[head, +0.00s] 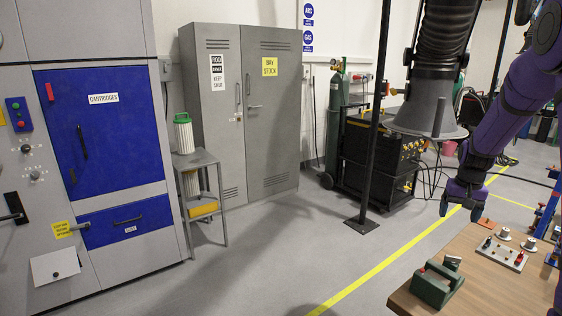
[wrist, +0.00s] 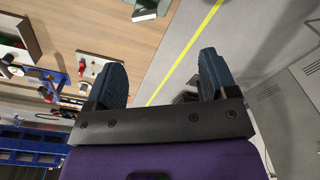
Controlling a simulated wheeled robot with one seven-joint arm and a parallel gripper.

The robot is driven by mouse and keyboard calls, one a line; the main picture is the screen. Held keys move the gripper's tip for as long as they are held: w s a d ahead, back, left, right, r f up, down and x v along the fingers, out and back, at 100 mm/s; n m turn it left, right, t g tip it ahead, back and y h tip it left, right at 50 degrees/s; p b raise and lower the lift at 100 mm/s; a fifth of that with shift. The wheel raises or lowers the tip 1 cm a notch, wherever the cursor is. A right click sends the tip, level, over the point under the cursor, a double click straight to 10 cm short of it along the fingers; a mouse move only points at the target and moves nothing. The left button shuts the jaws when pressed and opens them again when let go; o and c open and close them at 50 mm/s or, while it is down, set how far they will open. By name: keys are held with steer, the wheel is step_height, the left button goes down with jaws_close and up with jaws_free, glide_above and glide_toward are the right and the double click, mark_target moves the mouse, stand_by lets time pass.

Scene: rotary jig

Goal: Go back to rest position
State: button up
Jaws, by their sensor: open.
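My purple arm reaches in from the upper right of the head view. My gripper (head: 461,208) hangs in the air near the left end of a wooden workbench (head: 482,289), pointing down. In the wrist view my gripper (wrist: 160,82) shows two dark blue-grey fingers spread wide apart. Nothing is between the fingers except the view of the bench edge and floor beyond. My gripper touches nothing that I can see.
On the bench are a green fixture block (head: 436,284), a metal plate with small parts (head: 502,254) and blue-red fixtures (head: 547,210). A dark fume hood (head: 427,100) hangs left of my arm. A black post (head: 376,120), grey cabinet (head: 215,110) and blue-doored machine (head: 100,130) stand beyond open floor.

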steer(key=s+a+r+n+t, duration=0.1)
steer(key=s+a+r, duration=0.5)
steer(key=a+r, duration=0.25)
steer(key=s+a+r+n+t, duration=0.1)
steer(key=s+a+r+n, duration=0.1)
steer(key=s+a+r, duration=0.55)
steer(key=s+a+r+n+t, duration=0.1)
steer(key=s+a+r, duration=0.1)
steer(key=s+a, duration=0.3)
steer(key=s+a+r+n+t, duration=0.1)
steer(key=s+a+r, duration=0.2)
steer(key=s, duration=1)
steer(key=shift+s+a+t, duration=0.15)
steer(key=shift+a+t, duration=0.15)
steer(key=shift+a, duration=0.6)
